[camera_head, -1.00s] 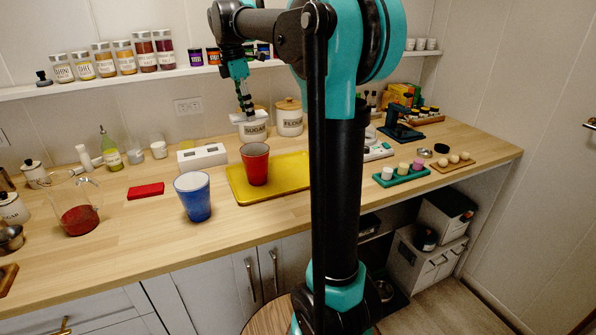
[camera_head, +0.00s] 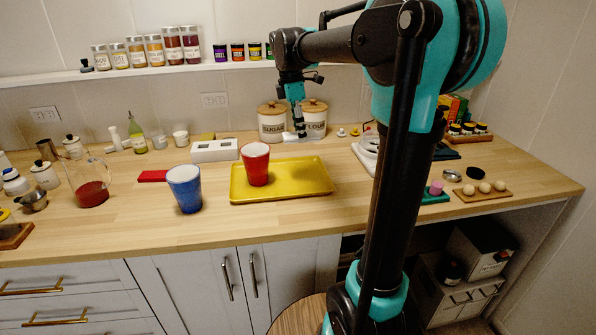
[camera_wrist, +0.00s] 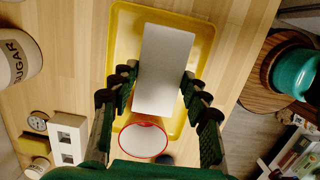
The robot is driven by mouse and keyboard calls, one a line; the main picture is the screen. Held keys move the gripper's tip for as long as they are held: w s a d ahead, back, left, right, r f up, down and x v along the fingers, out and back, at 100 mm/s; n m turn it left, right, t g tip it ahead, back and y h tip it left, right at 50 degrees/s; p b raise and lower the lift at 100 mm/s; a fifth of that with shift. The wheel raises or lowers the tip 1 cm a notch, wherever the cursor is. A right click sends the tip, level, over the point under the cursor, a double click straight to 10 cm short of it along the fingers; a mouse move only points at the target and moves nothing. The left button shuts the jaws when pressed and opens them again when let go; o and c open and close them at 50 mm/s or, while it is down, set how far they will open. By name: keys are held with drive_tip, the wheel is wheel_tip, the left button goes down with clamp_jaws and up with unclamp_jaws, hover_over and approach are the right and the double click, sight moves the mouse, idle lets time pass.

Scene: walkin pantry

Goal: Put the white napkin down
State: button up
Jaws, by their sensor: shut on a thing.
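The white napkin is a flat white rectangle. In the head view it shows as a thin pale strip (camera_head: 303,138) at the tip of my gripper (camera_head: 299,130), in front of the sugar and flour canisters. In the wrist view the napkin (camera_wrist: 165,65) lies between the two dark fingers of my gripper (camera_wrist: 158,92), which is shut on it. From there it overlaps the yellow tray (camera_wrist: 126,62) below. In the head view the tray (camera_head: 285,190) lies on the wooden counter, in front of my gripper. The head view does not clearly show the napkin's height above the counter.
A red cup (camera_head: 255,165) stands on the tray's left part. A blue cup (camera_head: 184,190) stands just left of the tray. The sugar canister (camera_head: 272,122) and flour canister (camera_head: 314,118) are close behind my gripper. The tray's middle and right are clear.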

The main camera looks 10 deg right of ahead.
sight(301, 177)
wheel_tip(301, 177, down, 14)
drive_tip(key=shift+r, duration=0.1)
idle(0.4)
drive_tip(key=o, duration=0.7)
drive_tip(key=shift+o, duration=0.2)
drive_tip(key=r, duration=0.4)
drive_tip(key=a+r, duration=0.1)
drive_tip(key=r, duration=0.7)
drive_tip(key=shift+a, duration=0.4)
